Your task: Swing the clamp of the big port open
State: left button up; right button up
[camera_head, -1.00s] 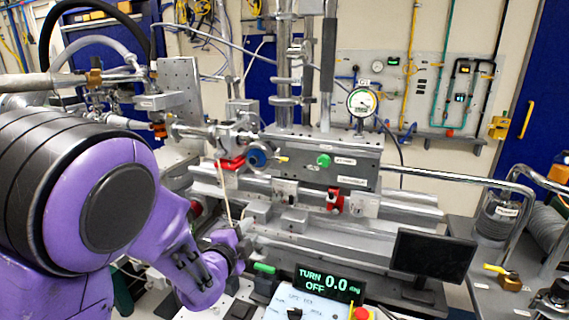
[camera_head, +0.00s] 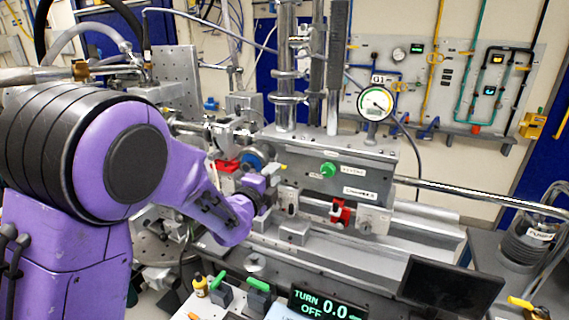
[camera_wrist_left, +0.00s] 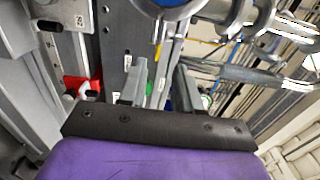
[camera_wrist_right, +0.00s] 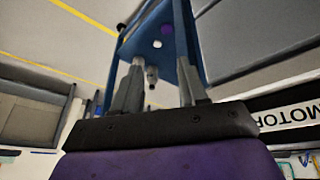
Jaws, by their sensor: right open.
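A port with a blue ring (camera_head: 254,159) sits on the metal chamber, left of the green knob (camera_head: 328,170). A ring with a blue inside also shows at the top of the left wrist view (camera_wrist_left: 165,8). I cannot tell which port is the big one or make out its clamp. My left gripper (camera_wrist_left: 160,72) is open, its fingers apart with nothing gripped. In the head view it is just below and right of the blue-ringed port, its fingertips hard to see. My right gripper (camera_wrist_right: 160,80) is open and empty, away from the chamber.
A red clamp-like part (camera_head: 341,212) is on the rail front. A dark monitor (camera_head: 450,290) and a display (camera_head: 325,302) stand in front. A round gauge (camera_head: 375,103) rises above the chamber. A blue frame (camera_wrist_right: 165,45) is beyond my right fingers.

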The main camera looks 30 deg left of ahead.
aim_at(261, 156)
pick_arm(q)
jog(key=w, duration=0.1)
jog(key=w+p, duration=0.1)
jog(key=w, duration=0.2)
jog(key=shift+w+a+f, duration=0.15)
jog(key=shift+w+a, duration=0.15)
jog(key=shift+w, duration=0.2)
grip_shut()
jog(key=shift+a, duration=0.1)
jog(key=shift+r, duration=0.3)
dwell(0.4)
grip_release()
jog(key=shift+w, duration=0.1)
jog(key=shift+f, duration=0.1)
jog(key=shift+f, duration=0.1)
